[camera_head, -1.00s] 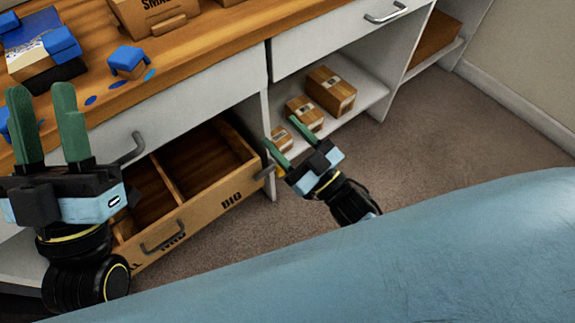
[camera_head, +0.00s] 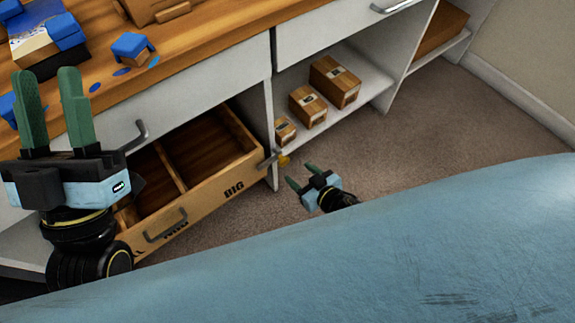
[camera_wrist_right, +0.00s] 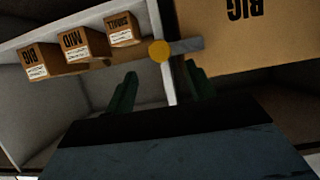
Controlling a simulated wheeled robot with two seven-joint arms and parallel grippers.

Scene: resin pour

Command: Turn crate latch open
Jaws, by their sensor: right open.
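The latch is a small grey bar (camera_head: 268,160) with a yellow knob (camera_head: 284,160) at the right end of the wooden crate's front (camera_head: 205,205). In the right wrist view the bar (camera_wrist_right: 186,46) reaches sideways from the crate (camera_wrist_right: 250,55), with the round yellow knob (camera_wrist_right: 159,51) at its end. My right gripper (camera_head: 299,177) is open and empty, below and right of the latch, apart from it. In the right wrist view the knob shows beyond its two green fingers (camera_wrist_right: 160,85). My left gripper (camera_head: 50,75) is open and empty, in front of the counter.
Several cardboard boxes (camera_head: 335,82) stand on the low shelf beside the crate. The crate has a metal handle (camera_head: 166,225) and a divider inside. Blue pieces (camera_head: 132,47) lie on the wooden counter (camera_head: 185,52). Carpet (camera_head: 430,120) is clear to the right.

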